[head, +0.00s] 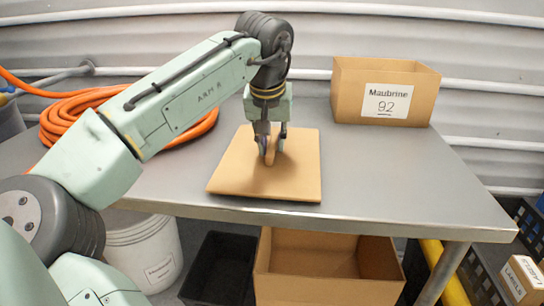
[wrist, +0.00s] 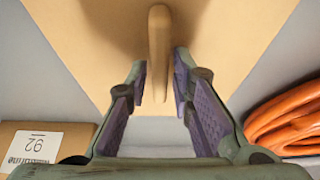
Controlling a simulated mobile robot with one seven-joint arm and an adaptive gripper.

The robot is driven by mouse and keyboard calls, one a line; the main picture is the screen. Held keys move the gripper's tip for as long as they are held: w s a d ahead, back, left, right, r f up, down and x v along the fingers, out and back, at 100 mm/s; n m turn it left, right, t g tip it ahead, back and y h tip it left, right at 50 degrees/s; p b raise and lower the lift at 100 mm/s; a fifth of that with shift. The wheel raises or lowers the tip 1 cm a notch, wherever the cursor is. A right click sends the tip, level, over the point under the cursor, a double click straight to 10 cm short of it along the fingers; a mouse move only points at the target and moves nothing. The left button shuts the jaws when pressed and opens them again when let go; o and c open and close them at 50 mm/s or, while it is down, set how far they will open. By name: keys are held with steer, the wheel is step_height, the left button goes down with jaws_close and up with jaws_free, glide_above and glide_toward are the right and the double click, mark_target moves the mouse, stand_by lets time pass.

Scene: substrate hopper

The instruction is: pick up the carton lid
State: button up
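The carton lid (head: 235,180) is a flat tan cardboard panel lying on the grey table, with an upright rounded handle (head: 270,157) near its middle. My gripper (head: 273,145) points down over the lid with a finger on either side of the handle. In the wrist view the lid (wrist: 235,40) fills the upper middle, and the handle (wrist: 158,45) stands between the purple pads of my gripper (wrist: 160,78). The fingers are apart, with narrow gaps showing beside the handle. The lid looks flat on the table.
An open carton labelled Maubrine 92 (head: 345,95) stands at the table's back right. A coiled orange hose (head: 65,118) lies at the back left. Below the table are an open carton (head: 320,290), a black bin (head: 215,270) and a white bucket (head: 145,250). The table's right side (head: 420,185) is clear.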

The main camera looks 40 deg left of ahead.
jaws_close()
steer(key=shift+r, duration=0.1)
stand_by(0.3)
